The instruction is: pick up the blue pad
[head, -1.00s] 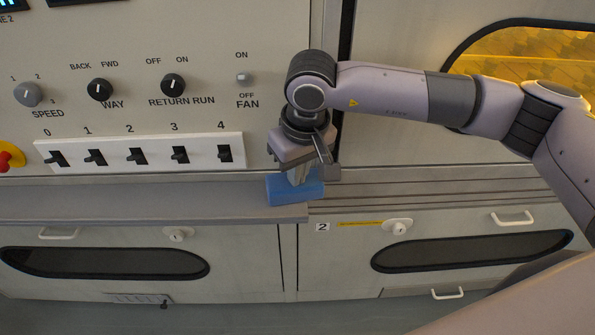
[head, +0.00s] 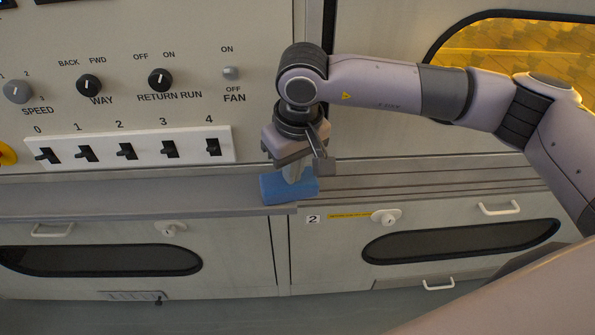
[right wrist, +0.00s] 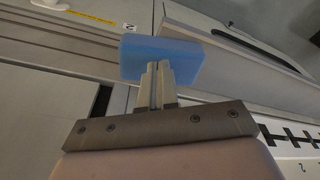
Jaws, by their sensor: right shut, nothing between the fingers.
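The blue pad (head: 277,190) is a small flat block at the right end of the grey ledge (head: 130,202), below the switch panel. My right gripper (head: 292,176) points down at the pad from above, with its fingers together and nothing between them. In the right wrist view the pad (right wrist: 185,58) lies just beyond the tips of the shut fingers (right wrist: 159,72). The tips overlap the pad in the picture; whether they touch it I cannot tell. My left gripper is in neither view.
The white strip of switches (head: 190,153) is left of my gripper, with knobs above it. Cabinet doors with white handles (head: 500,208) are below the ledge. An amber window (head: 510,55) is at upper right. The ledge left of the pad is clear.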

